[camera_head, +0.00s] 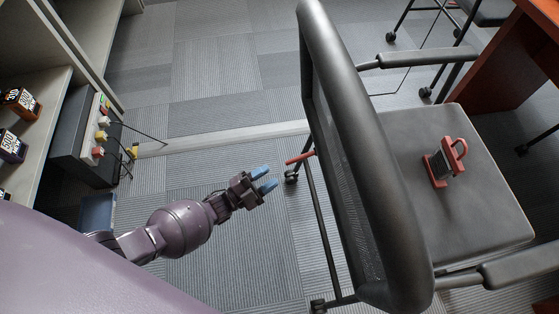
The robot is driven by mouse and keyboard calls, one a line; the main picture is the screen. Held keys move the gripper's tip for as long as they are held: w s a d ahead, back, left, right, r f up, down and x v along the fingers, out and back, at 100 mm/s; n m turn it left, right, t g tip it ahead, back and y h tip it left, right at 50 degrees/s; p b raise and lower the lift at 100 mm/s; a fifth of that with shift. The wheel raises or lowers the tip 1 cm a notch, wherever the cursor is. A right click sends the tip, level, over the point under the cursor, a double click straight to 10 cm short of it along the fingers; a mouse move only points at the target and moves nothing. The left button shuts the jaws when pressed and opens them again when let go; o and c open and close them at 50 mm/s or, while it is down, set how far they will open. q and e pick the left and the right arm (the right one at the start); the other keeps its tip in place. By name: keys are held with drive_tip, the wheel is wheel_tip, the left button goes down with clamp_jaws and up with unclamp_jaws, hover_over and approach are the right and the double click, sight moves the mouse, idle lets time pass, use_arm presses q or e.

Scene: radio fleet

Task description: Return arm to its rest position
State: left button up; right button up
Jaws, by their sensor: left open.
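My left gripper (262,180) is near the middle of the head view, at the end of my purple and grey left arm, which comes in from the lower left. Its two blue-tipped fingers are apart with nothing between them. It is over the carpeted floor, left of the black office chair (345,150). My right gripper is not in view. A red and grey object (438,165) with a handle sits on the chair's seat (465,225).
At the left, a shelf unit (50,95) holds small dark boxes (20,101). A grey device (75,135) with coloured knobs stands beside it. A reddish-brown desk (525,75) is at the upper right.

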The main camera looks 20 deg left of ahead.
use_arm(q)
drive_tip(key=shift+v, duration=0.85)
